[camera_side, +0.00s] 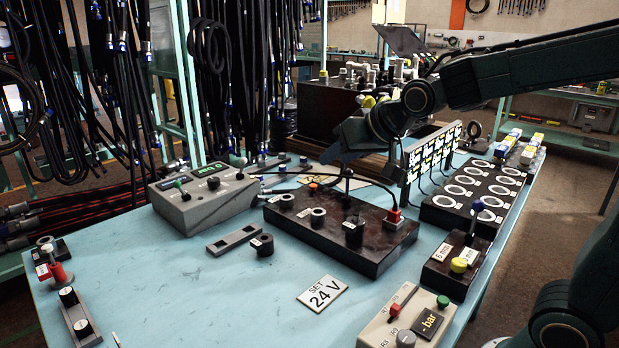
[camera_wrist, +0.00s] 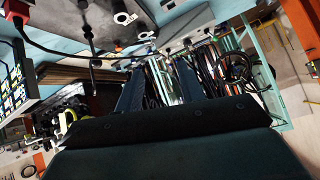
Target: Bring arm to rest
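My gripper (camera_side: 335,152) hangs in the air above the back edge of the black block (camera_side: 340,234), apart from it. In the wrist view its two dark fingers (camera_wrist: 158,88) stand apart with nothing between them. My arm reaches in from the right in the side view. The block carries ring-shaped fittings, a thin upright rod and a red plug (camera_side: 393,214) with a black cable. The block also shows upside down at the top of the wrist view (camera_wrist: 95,22).
A grey control box (camera_side: 205,202) with a green display stands left of the block. A dark panel with white rings (camera_side: 474,190) and a row of lit meters (camera_side: 430,150) stand right. Hoses (camera_side: 100,90) hang at the back left. The table's front left (camera_side: 190,290) is mostly clear.

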